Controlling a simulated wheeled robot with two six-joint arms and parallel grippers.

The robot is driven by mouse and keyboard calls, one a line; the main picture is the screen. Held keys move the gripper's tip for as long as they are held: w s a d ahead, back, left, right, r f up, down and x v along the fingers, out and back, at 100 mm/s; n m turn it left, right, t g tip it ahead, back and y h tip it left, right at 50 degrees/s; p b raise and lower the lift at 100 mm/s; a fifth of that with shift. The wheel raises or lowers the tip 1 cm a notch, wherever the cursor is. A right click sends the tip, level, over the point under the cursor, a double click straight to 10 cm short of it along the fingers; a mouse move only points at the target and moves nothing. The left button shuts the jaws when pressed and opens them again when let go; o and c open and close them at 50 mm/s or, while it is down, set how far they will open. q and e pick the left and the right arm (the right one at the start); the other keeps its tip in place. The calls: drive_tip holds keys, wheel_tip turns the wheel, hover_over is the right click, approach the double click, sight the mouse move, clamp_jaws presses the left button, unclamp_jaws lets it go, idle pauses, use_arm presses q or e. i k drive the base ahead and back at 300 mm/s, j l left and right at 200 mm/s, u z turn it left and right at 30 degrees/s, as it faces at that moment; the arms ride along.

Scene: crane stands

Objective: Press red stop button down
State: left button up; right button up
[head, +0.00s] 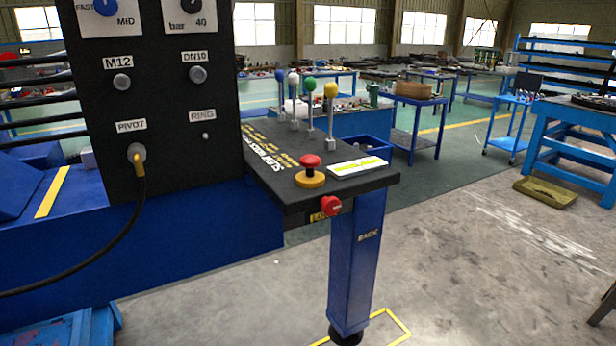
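A red stop button (310,161) with a mushroom head sits on a yellow round base (310,179). It is on the sloping black top of the control stand (368,181), near its front edge, and its head stands above the base. A second red knob (331,205) sticks out of the stand's front edge below it. A white and yellow label (357,167) lies to the right of the button. Neither of my grippers shows in the head view.
Levers with blue, white, green and yellow (330,90) knobs rise behind the button. A tall black panel (160,110) with a hanging cable (141,190) stands at left. A blue post (356,260) carries the stand. The concrete floor (480,270) at right is largely clear.

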sight(310, 162)
drive_tip(key=i+l+u, duration=0.1)
drive_tip(key=u, duration=0.35)
drive_tip(key=i+l+u, duration=0.1)
drive_tip(key=l+u, duration=0.15)
drive_tip(key=u, duration=0.2)
drive_tip(key=i+l+u, duration=0.1)
drive_tip(key=u, duration=0.4)
drive_tip(key=i+l+u, duration=0.2)
drive_tip(key=l, duration=0.95)
drive_tip(key=k+l+u, duration=0.1)
drive_tip(key=l+u, duration=0.15)
drive_tip(key=l, duration=0.85)
drive_tip(key=k+l+u, duration=0.2)
drive_tip(key=l, duration=0.95)
drive_tip(key=i+l, duration=0.05)
drive_tip(key=i, duration=0.05)
